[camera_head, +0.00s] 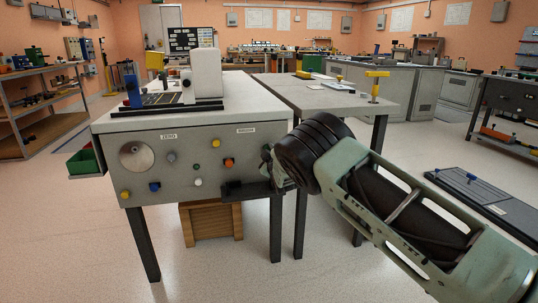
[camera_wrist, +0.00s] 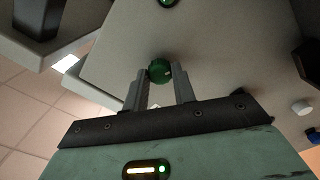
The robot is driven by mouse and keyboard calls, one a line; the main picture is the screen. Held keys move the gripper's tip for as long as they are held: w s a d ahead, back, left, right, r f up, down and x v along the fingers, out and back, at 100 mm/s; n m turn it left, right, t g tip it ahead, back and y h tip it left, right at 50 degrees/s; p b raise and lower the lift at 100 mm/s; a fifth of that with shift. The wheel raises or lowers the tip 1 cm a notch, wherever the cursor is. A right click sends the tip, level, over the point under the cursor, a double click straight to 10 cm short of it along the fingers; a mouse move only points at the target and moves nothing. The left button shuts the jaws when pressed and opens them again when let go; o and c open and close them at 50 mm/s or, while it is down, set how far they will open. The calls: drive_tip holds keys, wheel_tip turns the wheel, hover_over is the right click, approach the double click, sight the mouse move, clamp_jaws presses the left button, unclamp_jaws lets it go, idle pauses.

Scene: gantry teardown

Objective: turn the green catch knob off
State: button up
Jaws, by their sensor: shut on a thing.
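In the wrist view the round green catch knob (camera_wrist: 160,71) stands out from a pale grey panel (camera_wrist: 215,55). My gripper (camera_wrist: 160,80) has one finger on each side of the knob and is shut on it. In the head view my gripper (camera_head: 268,162) is at the right end of the grey front panel (camera_head: 190,157) of a bench. The gripped knob is hidden there behind the gripper and wrist.
Another green round part (camera_wrist: 168,2) shows at the wrist view's top edge. In the head view the panel carries an orange knob (camera_head: 229,162), a white knob (camera_head: 198,182) and a blue knob (camera_head: 154,186). A wooden crate (camera_head: 211,222) sits under the bench. A second table (camera_head: 325,98) stands to the right.

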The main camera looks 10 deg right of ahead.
drive_tip(key=shift+f+n+b, duration=0.1)
drive_tip(key=shift+n+b, duration=0.45)
drive_tip(key=shift+n, duration=1.65)
drive_tip(key=o, duration=1)
drive_tip(key=s+p, duration=0.3)
drive_tip(key=s, duration=1.4)
drive_tip(key=shift+s+p, duration=0.25)
drive_tip(key=shift+p, duration=0.1)
